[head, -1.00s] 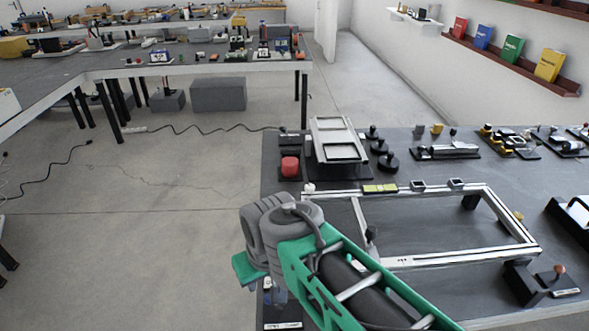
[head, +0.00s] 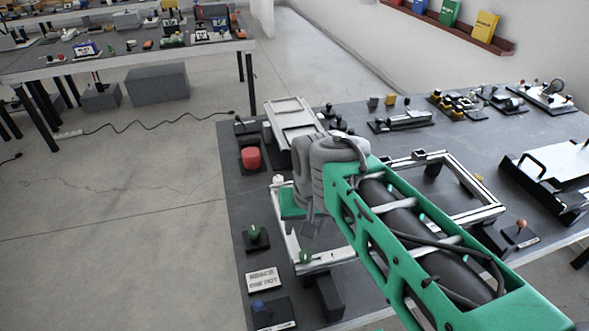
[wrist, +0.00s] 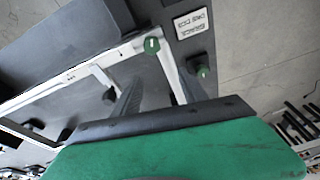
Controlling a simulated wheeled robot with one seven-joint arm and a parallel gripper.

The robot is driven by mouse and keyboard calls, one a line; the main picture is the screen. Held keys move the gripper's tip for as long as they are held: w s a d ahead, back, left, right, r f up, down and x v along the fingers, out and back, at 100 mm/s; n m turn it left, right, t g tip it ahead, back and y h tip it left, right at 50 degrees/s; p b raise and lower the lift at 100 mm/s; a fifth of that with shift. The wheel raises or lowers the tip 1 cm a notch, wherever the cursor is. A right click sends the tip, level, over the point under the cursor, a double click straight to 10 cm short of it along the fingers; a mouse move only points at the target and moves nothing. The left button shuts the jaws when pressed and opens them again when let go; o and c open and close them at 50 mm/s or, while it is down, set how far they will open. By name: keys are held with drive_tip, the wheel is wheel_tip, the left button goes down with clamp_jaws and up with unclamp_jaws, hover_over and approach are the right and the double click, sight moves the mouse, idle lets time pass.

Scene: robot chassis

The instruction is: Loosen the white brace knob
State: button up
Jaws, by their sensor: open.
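A small white knob (head: 278,181) sits at the far left corner of the pale metal frame (head: 284,226) in the head view; I take it for the brace knob. I cannot pick it out in the wrist view. My gripper (wrist: 150,82) is open, with its two fingers above the frame's left part and nothing seen between them. In the head view the gripper hangs below my wrist, to the right of and nearer than the white knob, and is partly hidden. A green knob (head: 305,257) is on the frame's near left corner; it also shows in the wrist view (wrist: 152,45).
Another green knob (head: 254,233) on a dark base stands left of the frame, with a printed plate (head: 262,279) and a blue knob (head: 259,305) nearer. A red button (head: 250,157) and a tilted pale panel (head: 291,120) stand behind.

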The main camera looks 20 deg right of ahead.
drive_tip(key=w+r+m+g+p, duration=0.1)
drive_tip(key=w+r+m+p, duration=0.25)
drive_tip(key=w, duration=0.65)
drive_tip(key=m+g+p, duration=0.2)
drive_tip(key=m+p, duration=0.1)
drive_tip(key=m, duration=0.4)
hover_over(278, 178)
wheel_tip(278, 178, down, 2)
drive_tip(key=shift+f, duration=0.25)
wheel_tip(278, 178, down, 8)
drive_tip(key=shift+p, duration=0.9)
drive_tip(key=shift+c, duration=0.2)
clamp_jaws()
